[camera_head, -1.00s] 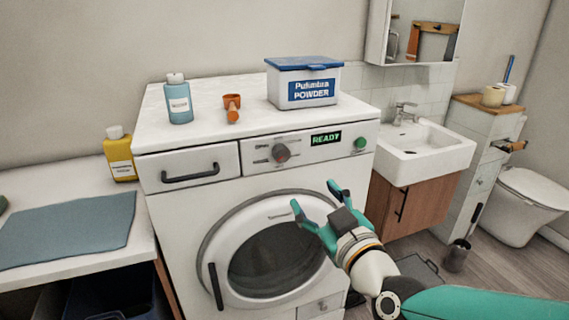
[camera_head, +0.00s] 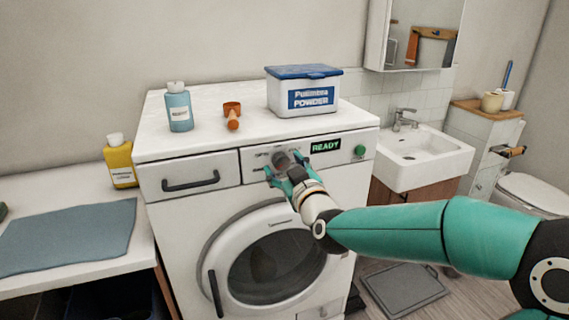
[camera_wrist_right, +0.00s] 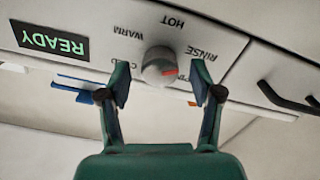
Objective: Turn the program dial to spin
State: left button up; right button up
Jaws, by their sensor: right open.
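The program dial (camera_head: 281,158) is a round grey knob on the washing machine's front panel. In the right wrist view, which shows the panel upside down, the dial (camera_wrist_right: 158,62) has a red mark on its right side. COLD, WARM, HOT and RINSE labels surround it; another label below RINSE is partly hidden by a finger. My right gripper (camera_head: 284,170) is open at the dial. In the wrist view its fingers (camera_wrist_right: 162,83) stand on either side of the dial's lower edge, apart from it; contact is not visible. My left gripper is not in view.
A lit READY display (camera_head: 326,146) and a green button (camera_head: 360,151) sit right of the dial. A drawer handle (camera_head: 190,181) is to the left. A powder box (camera_head: 304,92), orange scoop (camera_head: 232,113) and blue bottle (camera_head: 179,107) stand on the machine top.

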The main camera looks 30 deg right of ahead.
jog(key=shift+w, duration=0.35)
jog(key=c, duration=1.1)
jog(key=shift+c, duration=0.2)
